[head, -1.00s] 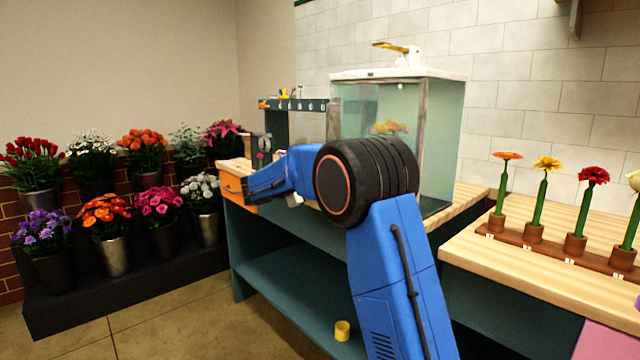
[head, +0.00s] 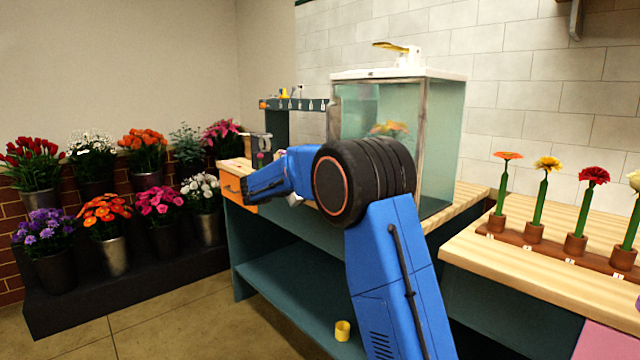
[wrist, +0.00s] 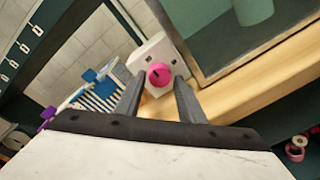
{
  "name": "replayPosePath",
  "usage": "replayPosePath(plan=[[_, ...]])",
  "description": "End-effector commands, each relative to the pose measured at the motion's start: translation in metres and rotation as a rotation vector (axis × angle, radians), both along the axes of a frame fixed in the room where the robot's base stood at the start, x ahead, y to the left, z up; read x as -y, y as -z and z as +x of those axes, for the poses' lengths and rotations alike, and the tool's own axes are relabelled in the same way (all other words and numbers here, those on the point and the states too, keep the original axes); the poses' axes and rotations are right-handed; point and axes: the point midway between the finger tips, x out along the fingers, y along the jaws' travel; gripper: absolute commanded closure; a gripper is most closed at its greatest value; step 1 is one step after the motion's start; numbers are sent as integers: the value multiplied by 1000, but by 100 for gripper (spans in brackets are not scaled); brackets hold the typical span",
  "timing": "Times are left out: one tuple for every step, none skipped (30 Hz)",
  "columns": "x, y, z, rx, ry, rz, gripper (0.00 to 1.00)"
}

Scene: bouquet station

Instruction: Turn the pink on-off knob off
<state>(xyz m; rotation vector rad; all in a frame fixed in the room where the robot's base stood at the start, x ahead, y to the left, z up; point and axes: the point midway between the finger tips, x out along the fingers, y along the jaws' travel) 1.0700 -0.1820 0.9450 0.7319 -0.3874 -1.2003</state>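The pink knob (wrist: 160,75) is round, with a small dark mark on its face. It sits on a white plate (wrist: 151,56) with dark square marks, in the upper middle of the wrist view. My gripper (wrist: 158,82) points at it with its two dark fingers apart, one to each side of the knob. A gap shows between each finger and the knob; I cannot tell how deep the fingertips reach. In the head view my gripper (head: 262,184) is over the bench's left part, and I cannot make out the knob there.
A glass tank (head: 440,140) stands on the bench right of my gripper; its frame runs close by in the wrist view. A blue-and-white slatted thing (wrist: 97,94) is left of the fingers. A dark rack (head: 290,104) stands behind. A yellow cup (head: 342,330) sits on the lower shelf.

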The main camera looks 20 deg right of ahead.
Motion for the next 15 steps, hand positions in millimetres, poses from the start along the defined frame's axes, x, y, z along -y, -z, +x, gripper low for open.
replayPosePath(plan=[[0, 0, 0, 0, 0, 0, 53], [0, 0, 0, 0, -1, -1, 53], [0, 0, 0, 0, -1, -1, 53], [0, 0, 0, 1, -1, 0, 53], [0, 0, 0, 1, -1, 0, 53], [0, -1, 0, 1, 0, -1, 53], [0, -1, 0, 1, 0, -1, 53], [0, -1, 0, 1, 0, -1, 53], [0, -1, 0, 1, 0, -1, 53], [0, -1, 0, 1, 0, -1, 53], [-1, -1, 0, 2, -1, -2, 53], [-3, -1, -1, 2, -1, -1, 53], [-5, -2, -1, 2, -1, -1, 53], [-8, -2, -2, 2, -1, -1, 53], [-12, -3, -4, 2, -1, -1, 53]])
